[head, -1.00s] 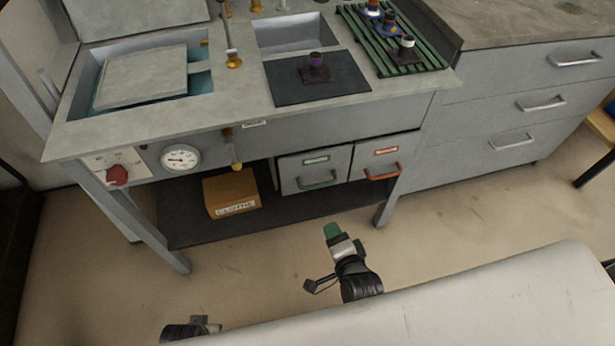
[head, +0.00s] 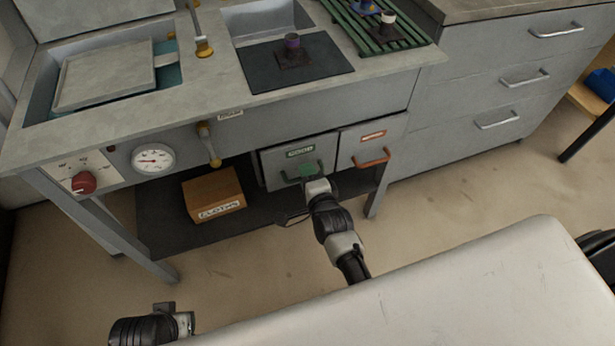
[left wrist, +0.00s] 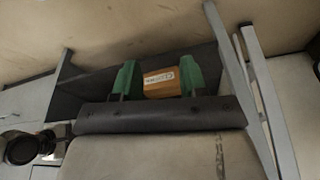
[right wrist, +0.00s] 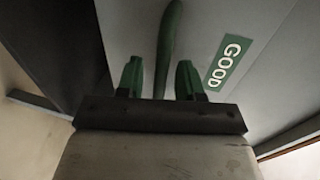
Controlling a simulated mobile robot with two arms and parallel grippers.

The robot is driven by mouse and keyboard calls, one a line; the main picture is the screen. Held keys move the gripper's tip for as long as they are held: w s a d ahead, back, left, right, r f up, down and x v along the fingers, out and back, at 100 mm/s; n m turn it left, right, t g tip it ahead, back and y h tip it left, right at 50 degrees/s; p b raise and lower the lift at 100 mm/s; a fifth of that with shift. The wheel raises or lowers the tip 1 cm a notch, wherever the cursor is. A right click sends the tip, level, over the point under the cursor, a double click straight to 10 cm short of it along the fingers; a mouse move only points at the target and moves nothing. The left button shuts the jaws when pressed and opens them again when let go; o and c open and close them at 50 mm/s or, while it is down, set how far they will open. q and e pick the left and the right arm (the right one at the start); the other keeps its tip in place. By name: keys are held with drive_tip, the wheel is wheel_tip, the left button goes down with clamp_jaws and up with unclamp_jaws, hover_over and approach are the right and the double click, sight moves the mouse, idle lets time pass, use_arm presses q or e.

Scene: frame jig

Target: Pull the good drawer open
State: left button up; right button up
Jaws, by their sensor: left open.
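The good drawer (head: 272,172) is the left of two grey drawers under the bench, with a green GOOD label (head: 300,152) and a green handle (head: 288,179). It looks closed. My right gripper (head: 308,172) is at its front, partly hiding the handle. In the right wrist view the open green fingers of my right gripper (right wrist: 160,78) stand either side of the handle (right wrist: 168,45), with gaps showing; the GOOD label (right wrist: 230,62) is to the right. My left gripper (left wrist: 158,80) is open and empty, low at the left in the head view.
A drawer with an orange handle (head: 372,160) adjoins on the right. A cardboard box (head: 213,194) sits on the dark lower shelf (head: 165,232). A bench leg (head: 376,195) stands right of the drawers. The floor in front is clear.

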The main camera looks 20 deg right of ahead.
drive_tip(key=shift+w, duration=0.1)
clamp_jaws()
idle(0.3)
